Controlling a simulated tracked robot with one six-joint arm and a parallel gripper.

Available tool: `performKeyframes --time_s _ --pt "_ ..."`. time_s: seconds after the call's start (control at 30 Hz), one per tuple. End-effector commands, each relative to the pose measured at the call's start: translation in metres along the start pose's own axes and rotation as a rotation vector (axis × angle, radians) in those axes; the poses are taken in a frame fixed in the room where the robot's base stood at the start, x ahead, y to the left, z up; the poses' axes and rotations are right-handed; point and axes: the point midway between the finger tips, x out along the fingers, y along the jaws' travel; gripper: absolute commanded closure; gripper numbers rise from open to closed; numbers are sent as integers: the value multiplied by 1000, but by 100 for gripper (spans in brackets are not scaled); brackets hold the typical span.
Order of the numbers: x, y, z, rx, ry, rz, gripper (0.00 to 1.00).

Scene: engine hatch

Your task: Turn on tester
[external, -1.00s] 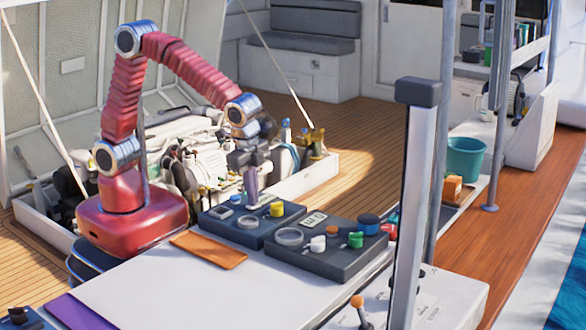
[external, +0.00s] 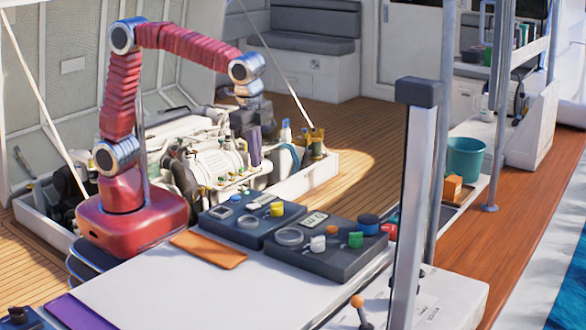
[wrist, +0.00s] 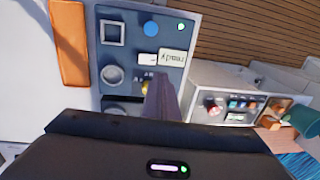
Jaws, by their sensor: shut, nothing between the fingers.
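Two dark blue-grey instrument boxes stand on the white table; I cannot tell which is meant by tester. The rear box (external: 240,230) has a round dial, a small display and a yellow knob (external: 276,209). The front box (external: 325,262) has a display, a round dial and white, green and blue knobs. My gripper (external: 255,158) is shut and empty, raised clear of both. In the wrist view, its closed fingers (wrist: 160,90) partly hide a yellow knob on a box panel (wrist: 175,75). That panel shows a lit green lamp (wrist: 181,27) and a blue round button (wrist: 151,28).
An orange pouch (external: 209,250) lies beside the rear box. The open engine bay (external: 215,160) lies under my arm. A grey post (external: 412,200) stands right of the front box.

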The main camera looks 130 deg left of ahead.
Motion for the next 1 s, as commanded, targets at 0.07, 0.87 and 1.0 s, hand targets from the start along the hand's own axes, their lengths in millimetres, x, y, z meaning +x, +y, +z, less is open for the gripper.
performKeyframes --time_s 0.07,0.87,1.0 --pt "-12 -3 0 -1 3 0 100" --pt "-27 -8 -5 -17 21 -2 100" --pt "-7 -2 -3 -43 25 10 100"
